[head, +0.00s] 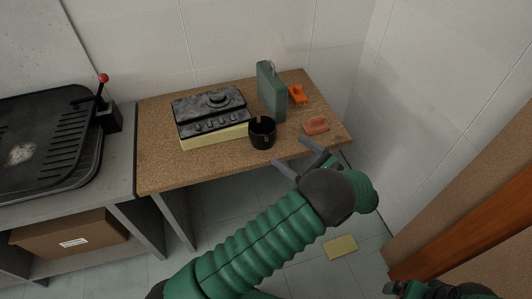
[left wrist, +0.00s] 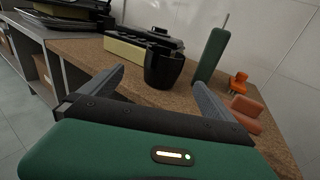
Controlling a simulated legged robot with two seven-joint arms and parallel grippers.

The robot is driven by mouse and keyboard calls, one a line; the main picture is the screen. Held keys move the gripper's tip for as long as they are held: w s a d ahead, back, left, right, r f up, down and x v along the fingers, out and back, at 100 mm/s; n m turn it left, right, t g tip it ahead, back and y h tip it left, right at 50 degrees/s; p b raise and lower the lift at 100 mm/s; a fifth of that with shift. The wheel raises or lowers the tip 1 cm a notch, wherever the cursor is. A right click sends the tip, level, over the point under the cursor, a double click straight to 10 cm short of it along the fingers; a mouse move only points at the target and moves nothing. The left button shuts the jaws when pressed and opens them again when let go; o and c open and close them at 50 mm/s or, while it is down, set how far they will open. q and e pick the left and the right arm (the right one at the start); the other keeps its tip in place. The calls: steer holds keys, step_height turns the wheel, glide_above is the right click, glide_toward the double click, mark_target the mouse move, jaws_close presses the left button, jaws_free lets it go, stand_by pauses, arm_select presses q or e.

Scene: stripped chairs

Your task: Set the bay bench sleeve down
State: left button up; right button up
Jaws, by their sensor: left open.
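A black round sleeve (head: 262,133) with a notch in its rim stands upright near the front edge of the wooden-topped bench (head: 160,170). I take it for the bay bench sleeve. My left gripper (head: 289,152) is open and empty, just in front and to the right of the sleeve in the head view. In the left wrist view the sleeve (left wrist: 163,70) stands ahead, between the lines of the two spread fingers (left wrist: 158,75), apart from them. My right gripper (head: 392,289) shows only partly at the bottom right; its jaws are unclear.
A black panel device on a yellow block (head: 215,136) stands left of the sleeve. A green case (head: 271,90), an orange item (head: 298,94) and a salmon-coloured block (head: 316,125) stand behind and right. A yellow pad (head: 341,247) lies on the floor. A brown panel (head: 450,200) stands at the right.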

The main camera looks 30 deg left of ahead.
arm_select(q)
steer(key=b, duration=0.2)
glide_toward(255, 123)
steer(key=a, duration=0.4)
steer(key=shift+w+f+y, duration=0.25)
steer(key=shift+f+y, duration=0.05)
steer(key=shift+f, duration=0.1)
steer(key=a+b, duration=0.1)
steer(key=a, duration=0.1)
steer(key=w+a+b, duration=0.1)
steer(key=a, duration=0.1)
steer(key=shift+w+a, duration=0.15)
steer(key=shift+a, duration=0.1)
steer(key=shift+w+a, duration=0.1)
steer(key=shift+a, duration=0.25)
steer(key=shift+d+r, duration=0.1)
steer(key=c, duration=1.3)
